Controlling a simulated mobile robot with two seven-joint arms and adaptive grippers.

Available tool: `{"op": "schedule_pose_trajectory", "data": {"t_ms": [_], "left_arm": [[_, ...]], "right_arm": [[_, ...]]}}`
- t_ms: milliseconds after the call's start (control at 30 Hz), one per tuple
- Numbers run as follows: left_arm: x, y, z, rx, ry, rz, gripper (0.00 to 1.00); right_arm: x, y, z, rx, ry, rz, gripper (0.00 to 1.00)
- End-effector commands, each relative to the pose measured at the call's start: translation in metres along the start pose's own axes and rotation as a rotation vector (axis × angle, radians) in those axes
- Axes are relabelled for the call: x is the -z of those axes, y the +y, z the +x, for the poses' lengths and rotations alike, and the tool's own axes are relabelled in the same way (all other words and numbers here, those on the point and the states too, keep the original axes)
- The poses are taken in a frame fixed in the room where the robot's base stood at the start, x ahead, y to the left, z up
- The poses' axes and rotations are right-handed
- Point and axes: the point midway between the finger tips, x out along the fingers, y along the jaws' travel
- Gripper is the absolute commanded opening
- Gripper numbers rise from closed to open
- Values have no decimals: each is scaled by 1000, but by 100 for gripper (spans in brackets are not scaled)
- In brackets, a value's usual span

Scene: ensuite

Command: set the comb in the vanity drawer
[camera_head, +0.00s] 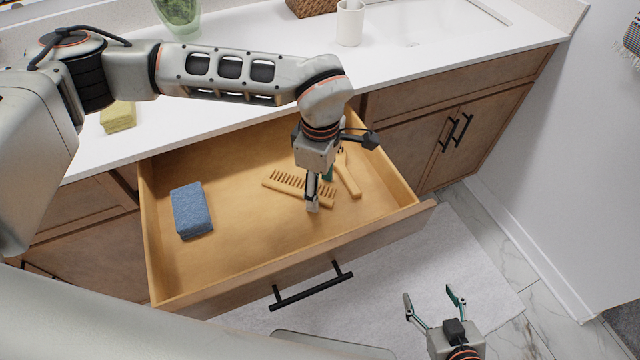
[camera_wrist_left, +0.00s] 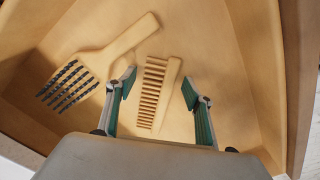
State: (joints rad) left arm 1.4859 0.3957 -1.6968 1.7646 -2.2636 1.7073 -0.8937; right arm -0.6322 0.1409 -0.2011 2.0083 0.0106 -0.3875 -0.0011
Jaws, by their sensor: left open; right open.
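The wooden comb (camera_head: 285,184) lies in the open vanity drawer (camera_head: 240,281), apparently flat on its floor. My left gripper (camera_head: 320,190) is open, pointing down into the drawer over the comb and hiding part of it. In the left wrist view the comb (camera_wrist_left: 153,95) shows between the spread fingers (camera_wrist_left: 159,82), with a gap on each side. My right gripper (camera_head: 430,292) is open and empty, outside the drawer, low over the pale rug.
A wooden brush with dark bristles (camera_wrist_left: 92,66) lies beside the comb. A blue folded cloth or sponge (camera_head: 191,210) lies at the drawer's left. The counter (camera_head: 240,115) holds a white cup (camera_head: 350,22) and a yellow sponge (camera_head: 118,116). The drawer's front middle is clear.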

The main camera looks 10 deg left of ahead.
Motion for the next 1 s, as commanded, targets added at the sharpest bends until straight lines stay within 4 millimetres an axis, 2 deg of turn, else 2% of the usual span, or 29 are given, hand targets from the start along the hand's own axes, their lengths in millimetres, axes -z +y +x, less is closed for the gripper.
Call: {"op": "schedule_pose_trajectory", "data": {"t_ms": [167, 500, 633, 800, 1000], "left_arm": [[0, 1, -16, -4, 0, 0, 52], [0, 1, -85, -5, 1, 0, 52], [0, 1, -105, -5, 0, 0, 52], [0, 0, -120, -3, 0, -1, 52], [0, 0, -124, -1, 0, -1, 52]], "right_arm": [[3, 0, -1, 0, 3, 1, 65], [4, -2, -4, 4, 2, 6, 65], [3, -3, -5, 6, -1, 8, 65], [2, -3, -5, 7, -3, 9, 65], [1, -3, -5, 7, -4, 9, 65]]}}
